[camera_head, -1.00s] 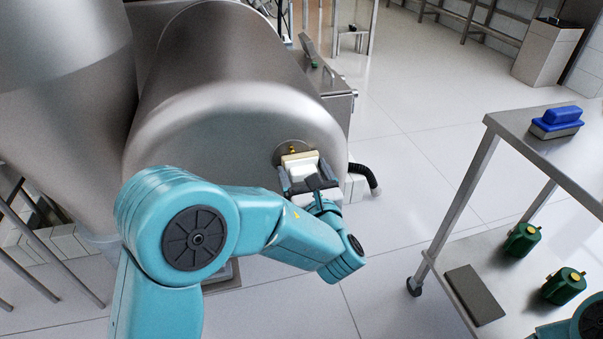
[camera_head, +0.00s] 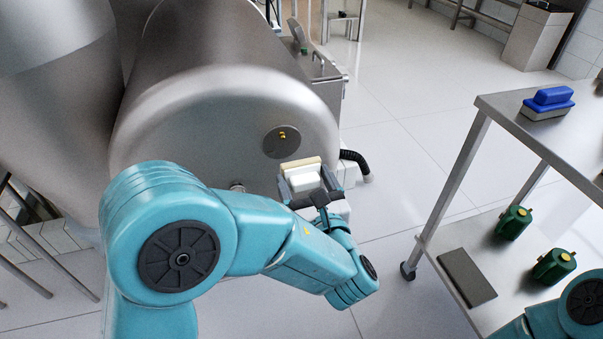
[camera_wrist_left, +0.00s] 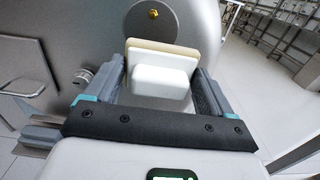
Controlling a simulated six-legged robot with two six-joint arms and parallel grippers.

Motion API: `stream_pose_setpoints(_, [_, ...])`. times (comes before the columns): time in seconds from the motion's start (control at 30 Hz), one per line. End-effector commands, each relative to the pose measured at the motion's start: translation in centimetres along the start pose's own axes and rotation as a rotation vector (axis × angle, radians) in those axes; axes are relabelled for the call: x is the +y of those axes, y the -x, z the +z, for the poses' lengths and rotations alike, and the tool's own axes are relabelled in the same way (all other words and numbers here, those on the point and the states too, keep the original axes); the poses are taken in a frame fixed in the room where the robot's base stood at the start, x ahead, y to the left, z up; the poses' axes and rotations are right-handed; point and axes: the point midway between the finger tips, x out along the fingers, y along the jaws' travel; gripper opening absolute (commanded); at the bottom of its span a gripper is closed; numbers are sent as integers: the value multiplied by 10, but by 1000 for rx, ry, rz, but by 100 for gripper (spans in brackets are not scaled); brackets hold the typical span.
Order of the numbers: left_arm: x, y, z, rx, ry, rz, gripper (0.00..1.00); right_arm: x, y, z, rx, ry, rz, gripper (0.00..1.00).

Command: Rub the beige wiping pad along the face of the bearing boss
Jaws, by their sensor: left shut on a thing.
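The bearing boss (camera_head: 282,142) is a round grey disc with a brass fitting at its centre, on the end face of the steel drum. It also shows at the top of the left wrist view (camera_wrist_left: 153,18). My left gripper (camera_head: 308,185) is shut on the white block of the wiping pad (camera_head: 302,163), whose beige layer faces the drum. In the left wrist view the pad (camera_wrist_left: 162,47) sits between the fingers, below the brass fitting and covering the boss's lower edge. In the head view the pad is below and right of the boss. Contact cannot be told. The right gripper is out of view.
A steel cart (camera_head: 490,101) stands at the right with a blue-handled brush (camera_head: 548,102) on top. Two green canisters (camera_head: 514,222) and a dark flat plate (camera_head: 466,277) are on its lower shelf. A black hose (camera_head: 356,163) juts out right of the drum.

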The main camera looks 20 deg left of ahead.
Motion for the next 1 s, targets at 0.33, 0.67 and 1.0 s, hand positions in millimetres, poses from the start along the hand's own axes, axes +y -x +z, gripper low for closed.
stream_pose_setpoints(0.33, [1,-22,-2,0,0,3,17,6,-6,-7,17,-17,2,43])
stream_pose_setpoints(0.67, [10,-58,-2,0,0,2,17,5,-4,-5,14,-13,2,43])
stream_pose_setpoints(1.0, [36,-57,0,-1,0,0,17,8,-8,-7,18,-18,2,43])
